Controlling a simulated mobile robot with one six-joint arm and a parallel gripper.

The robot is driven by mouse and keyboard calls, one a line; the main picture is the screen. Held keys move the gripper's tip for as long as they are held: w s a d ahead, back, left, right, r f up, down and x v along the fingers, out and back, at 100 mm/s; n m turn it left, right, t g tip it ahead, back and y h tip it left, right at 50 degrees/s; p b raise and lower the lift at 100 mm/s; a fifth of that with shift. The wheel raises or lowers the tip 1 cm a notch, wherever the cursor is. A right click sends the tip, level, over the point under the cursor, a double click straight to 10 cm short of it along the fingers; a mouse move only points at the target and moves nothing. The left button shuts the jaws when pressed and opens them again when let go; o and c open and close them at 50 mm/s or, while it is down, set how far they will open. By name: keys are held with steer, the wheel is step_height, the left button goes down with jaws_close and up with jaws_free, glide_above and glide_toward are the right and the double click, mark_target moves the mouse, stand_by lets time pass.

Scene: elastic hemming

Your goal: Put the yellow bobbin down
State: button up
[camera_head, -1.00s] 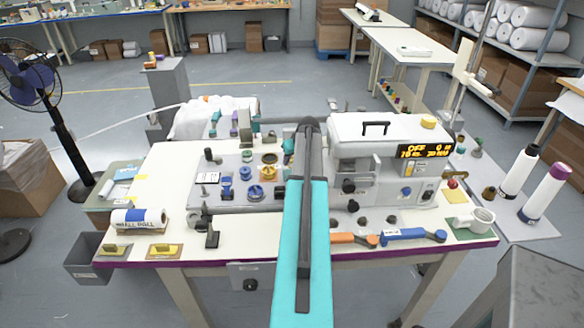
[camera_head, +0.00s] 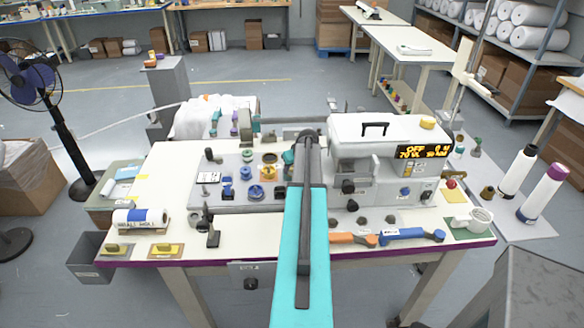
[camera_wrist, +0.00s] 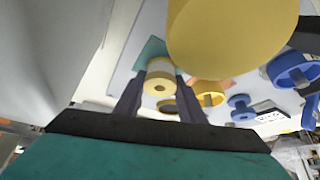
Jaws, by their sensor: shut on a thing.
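In the wrist view my gripper (camera_wrist: 160,76) is shut on a small pale yellow bobbin (camera_wrist: 160,84), held between the two dark fingertips. A teal patch shows just beyond it; I cannot tell whether the bobbin touches any surface. In the head view my own arm crosses the middle of the table and hides most of the gripper and the held bobbin. A yellow ring-shaped piece (camera_wrist: 210,95) lies to the right of the held bobbin in the wrist view.
A large yellow rounded object (camera_wrist: 232,38) looms close to the wrist camera. Blue spools (camera_wrist: 291,70) lie to its right. The white sewing machine (camera_head: 376,133) stands right of my arm. An orange-handled tool (camera_head: 353,238) and a blue-handled tool (camera_head: 412,235) lie near the front edge.

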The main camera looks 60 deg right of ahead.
steer(key=shift+f, duration=0.25)
steer(key=o, duration=1.2)
steer(key=shift+c, duration=0.2)
steer(key=shift+r, duration=0.2)
steer(key=shift+s+a+r+b, duration=0.2)
steer(key=shift+s+r+b, duration=0.1)
steer(key=shift+r, duration=0.1)
steer(key=b+v, duration=0.3)
steer(key=v, duration=0.8)
steer(key=shift+w, duration=0.1)
